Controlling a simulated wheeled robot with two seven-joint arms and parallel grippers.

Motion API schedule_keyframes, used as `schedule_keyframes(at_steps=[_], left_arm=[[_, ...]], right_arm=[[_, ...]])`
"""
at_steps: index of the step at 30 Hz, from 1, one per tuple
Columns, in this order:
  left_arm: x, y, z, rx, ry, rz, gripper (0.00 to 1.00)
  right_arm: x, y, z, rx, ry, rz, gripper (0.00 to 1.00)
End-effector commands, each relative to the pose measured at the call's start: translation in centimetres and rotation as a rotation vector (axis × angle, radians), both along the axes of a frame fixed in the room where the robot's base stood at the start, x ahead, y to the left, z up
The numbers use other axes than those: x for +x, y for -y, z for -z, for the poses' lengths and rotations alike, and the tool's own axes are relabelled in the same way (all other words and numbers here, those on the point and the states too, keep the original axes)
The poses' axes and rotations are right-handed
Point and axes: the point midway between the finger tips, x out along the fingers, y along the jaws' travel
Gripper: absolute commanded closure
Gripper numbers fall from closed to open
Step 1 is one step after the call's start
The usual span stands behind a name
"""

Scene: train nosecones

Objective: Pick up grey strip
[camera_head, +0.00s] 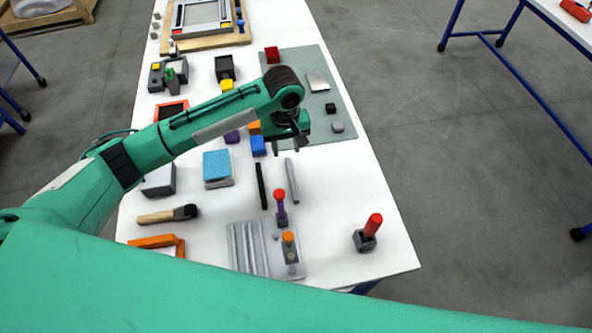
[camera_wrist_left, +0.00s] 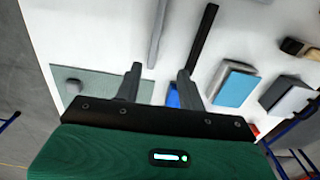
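The grey strip (camera_head: 291,181) is a thin straight bar lying on the white table, beside a similar black strip (camera_head: 262,186) to its left. In the left wrist view the grey strip (camera_wrist_left: 157,35) runs up and away, with its near end in front of the gap between my fingers. The black strip (camera_wrist_left: 203,38) lies to its right there. My left gripper (camera_head: 288,146) hangs above the table near the far end of the grey strip. In the wrist view its fingers (camera_wrist_left: 159,72) are apart with nothing between them. My right gripper is not visible.
A blue block (camera_head: 258,146) is close to my left gripper. A grey-green mat (camera_head: 335,95) with small parts lies beyond it. A ridged grey plate (camera_head: 250,250) with upright-handled tools is at the front. A red-handled tool (camera_head: 372,226) stands right; the table around it is clear.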

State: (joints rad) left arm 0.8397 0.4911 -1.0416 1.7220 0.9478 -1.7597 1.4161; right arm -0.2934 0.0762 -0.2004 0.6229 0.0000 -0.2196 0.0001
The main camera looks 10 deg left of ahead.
Motion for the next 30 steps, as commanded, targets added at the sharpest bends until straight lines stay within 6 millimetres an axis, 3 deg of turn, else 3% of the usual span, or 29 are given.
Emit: schedule_keyframes(at_steps=[1, 5, 15, 24, 30], left_arm=[[-0.5, 1.1, -0.1, -0.002, -0.002, 0.015, 0.60], [-1.0, 2.1, 0.1, 0.000, -0.011, 0.026, 0.60], [-1.1, 2.1, 6.2, -0.001, -0.012, 0.025, 0.60], [-1.0, 1.8, 8.5, 0.001, -0.010, 0.024, 0.60], [-1.0, 1.4, 11.4, 0.001, -0.012, 0.025, 0.60]], right_arm=[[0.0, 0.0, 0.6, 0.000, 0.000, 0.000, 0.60], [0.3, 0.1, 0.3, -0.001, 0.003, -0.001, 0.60], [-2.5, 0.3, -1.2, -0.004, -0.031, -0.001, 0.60], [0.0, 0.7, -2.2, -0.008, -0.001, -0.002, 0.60], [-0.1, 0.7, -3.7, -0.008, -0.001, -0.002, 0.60]])
